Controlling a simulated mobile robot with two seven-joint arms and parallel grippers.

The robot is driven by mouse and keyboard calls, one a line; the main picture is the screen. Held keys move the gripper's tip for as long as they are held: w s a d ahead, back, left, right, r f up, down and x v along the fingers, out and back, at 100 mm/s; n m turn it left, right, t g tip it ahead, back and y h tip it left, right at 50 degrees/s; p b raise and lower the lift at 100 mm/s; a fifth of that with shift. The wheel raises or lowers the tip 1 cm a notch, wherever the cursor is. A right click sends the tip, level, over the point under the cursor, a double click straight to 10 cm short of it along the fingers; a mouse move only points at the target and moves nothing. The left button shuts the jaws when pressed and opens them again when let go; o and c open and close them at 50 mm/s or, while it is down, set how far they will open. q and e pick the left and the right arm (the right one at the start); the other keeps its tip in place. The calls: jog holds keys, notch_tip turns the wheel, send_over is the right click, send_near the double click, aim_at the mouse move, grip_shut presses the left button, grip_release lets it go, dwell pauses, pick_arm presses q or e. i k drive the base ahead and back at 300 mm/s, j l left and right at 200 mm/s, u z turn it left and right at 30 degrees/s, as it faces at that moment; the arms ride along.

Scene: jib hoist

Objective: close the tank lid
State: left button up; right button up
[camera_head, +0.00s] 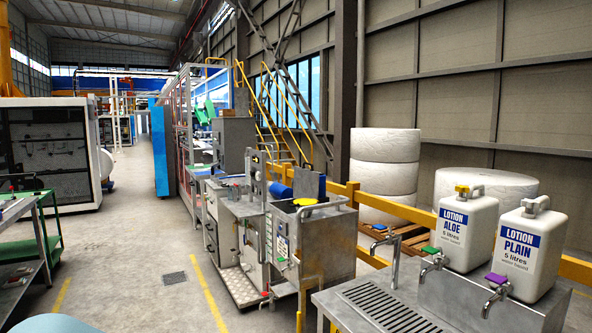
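A grey metal tank (332,241) stands in the middle of the view, a few steps ahead on the concrete floor. Its top looks open, with a rim around it and a bent pipe or handle along the near edge. A dark flat panel (309,184) stands upright at the tank's back; it looks like the lid, raised. A yellow round piece (305,201) shows at the tank top in front of the panel. The tank's inside is mostly hidden. Neither of my grippers is in view.
A metal counter (353,306) with a drain grate and two white lotion canisters (468,231) (535,250) stands at the near right. A yellow rail (372,258) runs behind the tank. A workbench (30,235) is at the left. The floor between is clear.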

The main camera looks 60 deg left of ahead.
aim_at(306, 183)
jog(key=i+j+u, duration=0.1)
jog(key=j+u, duration=0.2)
jog(key=u, duration=0.15)
jog(key=i+j+u, duration=0.1)
jog(key=j+u, duration=0.3)
jog(key=i+j+u, duration=0.4)
jog(key=i+j, duration=0.2)
jog(key=i+j+u, duration=0.1)
jog(key=i+j, duration=1.15)
